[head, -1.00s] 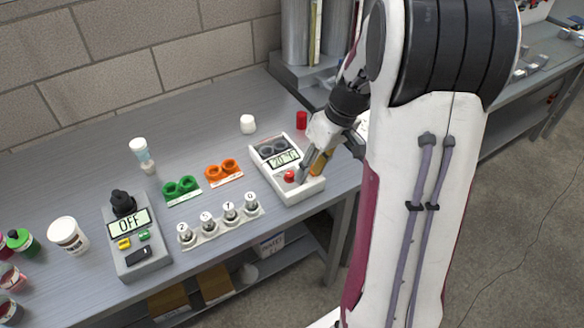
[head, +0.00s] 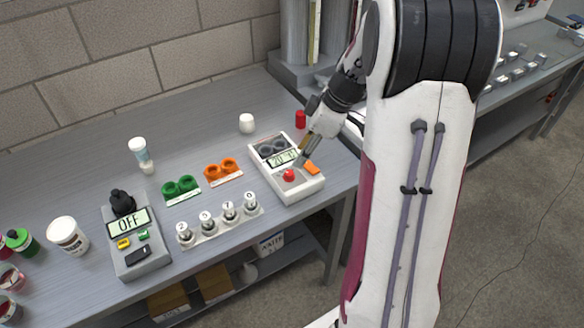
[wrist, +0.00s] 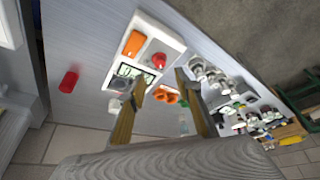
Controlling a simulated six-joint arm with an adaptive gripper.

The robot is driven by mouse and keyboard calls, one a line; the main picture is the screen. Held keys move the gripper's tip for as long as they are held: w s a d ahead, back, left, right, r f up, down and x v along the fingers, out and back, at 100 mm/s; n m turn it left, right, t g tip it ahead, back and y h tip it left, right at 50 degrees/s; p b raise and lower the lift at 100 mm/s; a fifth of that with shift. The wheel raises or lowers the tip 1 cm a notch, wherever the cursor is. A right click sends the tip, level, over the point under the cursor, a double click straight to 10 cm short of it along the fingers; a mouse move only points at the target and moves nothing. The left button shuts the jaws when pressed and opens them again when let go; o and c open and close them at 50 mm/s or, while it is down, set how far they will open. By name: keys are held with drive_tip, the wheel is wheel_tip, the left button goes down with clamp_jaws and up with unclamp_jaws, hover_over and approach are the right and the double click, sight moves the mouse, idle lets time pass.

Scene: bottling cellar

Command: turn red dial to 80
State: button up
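The red dial (head: 289,175) is a small red knob on the front left of a white device (head: 298,194). It also shows in the wrist view (wrist: 159,61). The device's display (head: 281,159) seems to read about 20, partly covered by my gripper. My gripper (head: 304,157) is above the device, behind and to the right of the dial and apart from it. In the wrist view my gripper (wrist: 160,77) has its two fingers spread with nothing between them, and the dial shows beyond the gap.

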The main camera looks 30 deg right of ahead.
sight(289, 173)
drive_tip(key=shift+f, duration=0.1)
drive_tip(key=shift+x, duration=3.8)
clamp_jaws()
